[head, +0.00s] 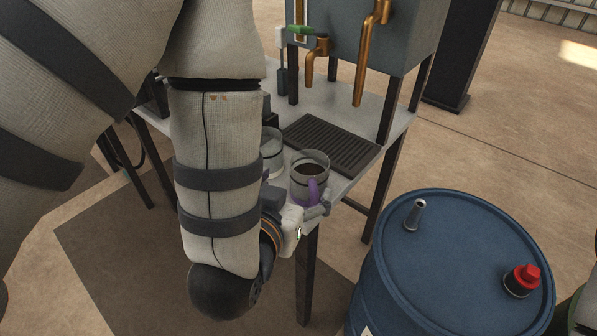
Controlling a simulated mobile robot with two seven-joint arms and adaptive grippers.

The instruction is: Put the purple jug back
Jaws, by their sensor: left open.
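The purple jug (311,167) is a clear vessel with a purple handle and dark contents. It stands upright near the front corner of the grey table, in front of the dark slatted drip tray (335,143). My left gripper (318,207) is open, low at the table's front edge, right by the purple handle. I cannot tell whether its fingers touch the handle. My left forearm covers the area left of the jug. My right gripper is not in view.
A second clear vessel (272,150) stands just left of the jug, partly hidden by my arm. A dispenser with copper taps (372,50) stands above the tray. A blue barrel (450,255) with a red cap stands at the right front.

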